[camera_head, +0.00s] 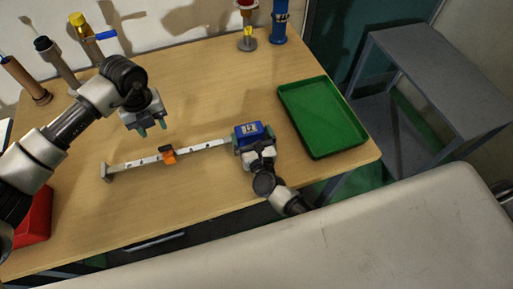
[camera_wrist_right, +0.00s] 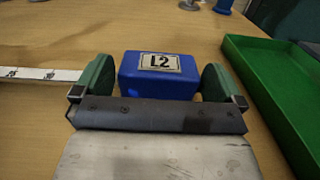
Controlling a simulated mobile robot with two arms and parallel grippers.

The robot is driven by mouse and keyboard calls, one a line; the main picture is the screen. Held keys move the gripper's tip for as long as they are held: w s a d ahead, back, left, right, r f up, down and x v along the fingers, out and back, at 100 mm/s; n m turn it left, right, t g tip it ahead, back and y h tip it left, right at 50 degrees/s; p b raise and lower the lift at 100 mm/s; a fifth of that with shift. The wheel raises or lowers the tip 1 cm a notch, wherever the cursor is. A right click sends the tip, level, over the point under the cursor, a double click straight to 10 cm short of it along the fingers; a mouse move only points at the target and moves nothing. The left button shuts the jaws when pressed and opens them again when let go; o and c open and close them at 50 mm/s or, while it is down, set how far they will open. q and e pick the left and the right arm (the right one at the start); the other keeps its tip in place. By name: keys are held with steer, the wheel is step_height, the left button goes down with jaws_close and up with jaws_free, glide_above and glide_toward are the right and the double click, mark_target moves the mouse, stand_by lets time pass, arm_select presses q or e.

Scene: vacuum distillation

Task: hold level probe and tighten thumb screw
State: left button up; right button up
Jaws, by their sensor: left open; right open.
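A blue block labelled L2 (camera_head: 250,131) sits at the right end of a white marked bar (camera_head: 205,149) on the wooden table. An orange and dark piece (camera_head: 168,155) sits on the bar left of its middle; I cannot make out a thumb screw on it. My right gripper (camera_head: 253,142) is open, its green fingers on either side of the blue block. In the right wrist view the blue block (camera_wrist_right: 160,75) lies between the fingers, with small gaps on both sides. My left gripper (camera_head: 152,130) is open and empty, above the bar and left of the orange piece.
A green tray (camera_head: 345,145) lies at the right of the table. Several upright tools stand at the back left, and a blue cylinder (camera_head: 280,22) and a red-topped stand (camera_head: 247,40) at the back. A red bin (camera_head: 36,220) is at the left.

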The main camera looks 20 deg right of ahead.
steer(key=shift+w, duration=1.4)
steer(key=shift+c, duration=0.3)
steer(key=c, duration=0.9)
arm_select(q)
steer(key=shift+c, duration=0.6)
arm_select(e)
steer(key=shift+c, duration=0.6)
